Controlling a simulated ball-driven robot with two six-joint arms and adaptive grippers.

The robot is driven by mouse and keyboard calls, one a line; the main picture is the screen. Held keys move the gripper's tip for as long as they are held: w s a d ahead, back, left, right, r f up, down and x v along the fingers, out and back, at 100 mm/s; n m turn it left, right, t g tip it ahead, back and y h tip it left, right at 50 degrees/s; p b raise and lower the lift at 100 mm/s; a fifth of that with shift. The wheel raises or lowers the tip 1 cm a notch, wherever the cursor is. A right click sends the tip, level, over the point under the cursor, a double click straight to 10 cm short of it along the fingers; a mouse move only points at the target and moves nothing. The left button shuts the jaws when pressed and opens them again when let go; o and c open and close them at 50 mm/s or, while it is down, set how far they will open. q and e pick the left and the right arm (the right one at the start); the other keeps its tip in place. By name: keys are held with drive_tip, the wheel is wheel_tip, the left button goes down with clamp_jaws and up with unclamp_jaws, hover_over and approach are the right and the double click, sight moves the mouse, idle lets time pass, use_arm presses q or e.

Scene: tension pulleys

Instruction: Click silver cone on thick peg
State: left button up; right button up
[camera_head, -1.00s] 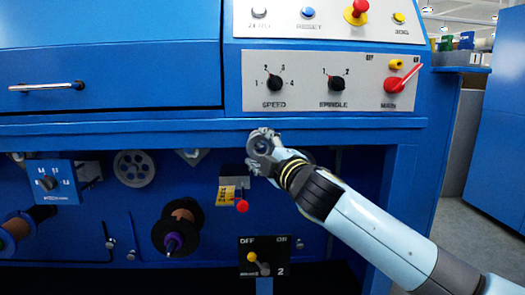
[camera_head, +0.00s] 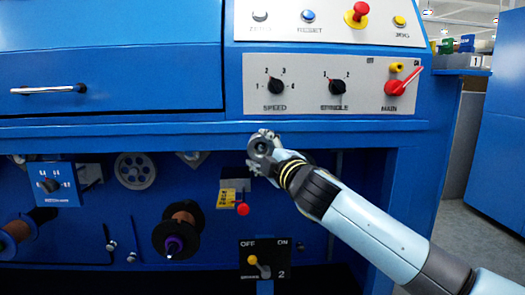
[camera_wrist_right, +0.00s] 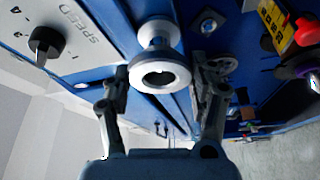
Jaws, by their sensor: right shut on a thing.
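The silver cone (camera_head: 260,147) is in my right gripper (camera_head: 264,150), in front of the blue machine just below its ledge. In the right wrist view it is a grey, flanged round piece (camera_wrist_right: 160,78) with a dark hole facing the camera. The fingers of my right gripper (camera_wrist_right: 163,92) stand on either side of it and are shut on it. I cannot make out the thick peg for certain; the hand and cone cover part of the panel. A diamond-shaped plate with a round centre (camera_head: 192,157) shows left of the hand. My left gripper is not in view.
The recessed panel holds a grey holed wheel (camera_head: 135,169), a brown spool (camera_head: 181,222) with a purple hub, a yellow tag (camera_head: 227,198), a red knob (camera_head: 243,209) and a brake switch plate (camera_head: 264,258). The blue ledge (camera_head: 200,130) juts out above. Speed knob (camera_head: 275,86) is higher up.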

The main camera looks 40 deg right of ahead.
sight(264, 149)
drive_tip(key=shift+w+d, duration=0.1)
drive_tip(key=shift+w, duration=0.05)
drive_tip(key=shift+w+d, duration=0.35)
drive_tip(key=shift+w, duration=0.25)
drive_tip(key=shift+w+d, duration=0.35)
drive_tip(key=shift+w, duration=0.2)
idle(0.8)
drive_tip(key=o, duration=1.3)
drive_tip(key=shift+s, duration=0.1)
drive_tip(key=v, duration=1.1)
drive_tip(key=shift+s, duration=0.35)
